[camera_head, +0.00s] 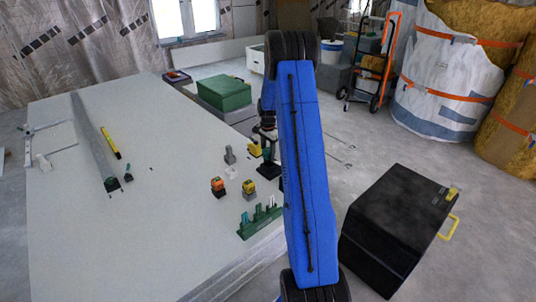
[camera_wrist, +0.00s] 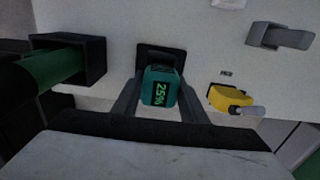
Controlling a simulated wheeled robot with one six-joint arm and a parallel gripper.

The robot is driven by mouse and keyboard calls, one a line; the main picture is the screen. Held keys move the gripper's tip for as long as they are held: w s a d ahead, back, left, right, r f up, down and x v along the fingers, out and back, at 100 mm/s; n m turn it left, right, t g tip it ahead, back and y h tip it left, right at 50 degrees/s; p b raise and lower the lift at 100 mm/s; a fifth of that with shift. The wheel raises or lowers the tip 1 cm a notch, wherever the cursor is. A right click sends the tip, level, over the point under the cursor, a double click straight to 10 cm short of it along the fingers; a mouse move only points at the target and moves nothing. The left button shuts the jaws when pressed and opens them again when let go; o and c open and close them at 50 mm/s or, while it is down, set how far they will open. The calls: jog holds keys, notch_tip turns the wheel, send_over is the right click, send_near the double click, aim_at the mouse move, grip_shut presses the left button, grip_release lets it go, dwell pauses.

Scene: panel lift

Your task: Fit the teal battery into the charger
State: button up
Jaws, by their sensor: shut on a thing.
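Just beyond the battery is a black piece (camera_wrist: 160,55) with a dark recess, perhaps the charger. I cannot tell whether the battery touches it. In the head view my blue arm hides most of the gripper and the battery; a black object (camera_head: 268,170) shows beside the arm at the table's right edge.
A green rack (camera_head: 258,224) stands at the table's near right edge. An orange block (camera_head: 217,187), a yellow block (camera_head: 248,188) and a grey piece (camera_head: 230,155) are nearby. In the wrist view a dark green cylinder (camera_wrist: 55,72) is left and a yellow object (camera_wrist: 230,98) right.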

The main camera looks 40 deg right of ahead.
aim_at(268, 159)
jog(key=shift+f, duration=1.9)
dwell(1.4)
jog(key=o, duration=1.3)
jog(key=shift+c, duration=0.2)
notch_tip(268, 159, up, 17)
jog(key=shift+r, duration=0.15)
jog(key=shift+r, duration=0.1)
